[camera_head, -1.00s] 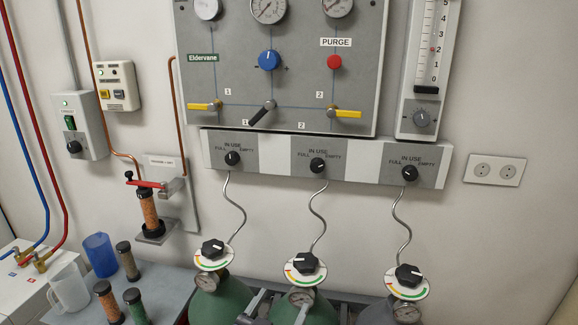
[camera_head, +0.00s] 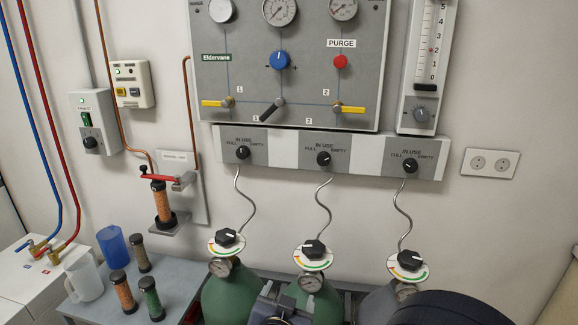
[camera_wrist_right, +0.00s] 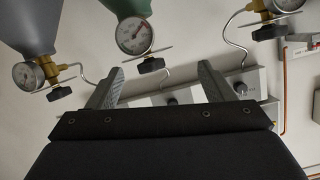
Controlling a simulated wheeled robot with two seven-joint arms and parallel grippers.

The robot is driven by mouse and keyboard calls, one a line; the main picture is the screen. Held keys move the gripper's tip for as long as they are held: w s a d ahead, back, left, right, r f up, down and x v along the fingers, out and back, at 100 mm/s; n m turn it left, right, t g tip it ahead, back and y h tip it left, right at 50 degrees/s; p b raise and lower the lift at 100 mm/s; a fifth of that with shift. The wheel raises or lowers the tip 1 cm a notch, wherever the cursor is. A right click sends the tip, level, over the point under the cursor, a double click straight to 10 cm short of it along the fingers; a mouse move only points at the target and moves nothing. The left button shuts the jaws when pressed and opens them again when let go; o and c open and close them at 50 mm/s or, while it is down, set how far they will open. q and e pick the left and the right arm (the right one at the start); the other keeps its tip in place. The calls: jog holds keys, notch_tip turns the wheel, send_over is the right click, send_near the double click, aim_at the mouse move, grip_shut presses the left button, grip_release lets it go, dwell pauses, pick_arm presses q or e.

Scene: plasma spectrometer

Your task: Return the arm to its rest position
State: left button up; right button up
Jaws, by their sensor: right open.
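My right gripper (camera_head: 280,312) shows only in part at the bottom edge of the head view, in front of the green gas cylinders (camera_head: 230,297). In the right wrist view its two grey fingers (camera_wrist_right: 160,68) stand wide apart with nothing between them. That view looks past the fingers at the wall strip with the in-use knobs and at cylinder gauges (camera_wrist_right: 134,36). A dark rounded part of my own arm (camera_head: 450,310) fills the lower right of the head view. My left gripper is not in view.
The wall panel (camera_head: 240,80) with valves and the changeover strip (camera_head: 284,150) are above the cylinders. A grey side table (camera_head: 185,275) at the left holds a blue beaker (camera_head: 113,246), a clear jug (camera_head: 84,279) and several filter cartridges.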

jog(key=s+d+r+n+g+y, duration=0.1)
jog(key=s+d+r+g+y, duration=0.35)
jog(key=d+r+y, duration=0.35)
jog(key=s+d+f+n+g, duration=0.1)
jog(key=s+d+f+g, duration=0.1)
jog(key=s+d, duration=0.4)
jog(key=s+d+f+g+h+p, duration=0.1)
jog(key=s+d, duration=0.5)
jog(key=s, duration=0.7)
jog(key=shift+s+d+f+n+g+h+p, duration=0.35)
jog(key=shift+f+g, duration=0.2)
jog(key=shift+f, duration=0.4)
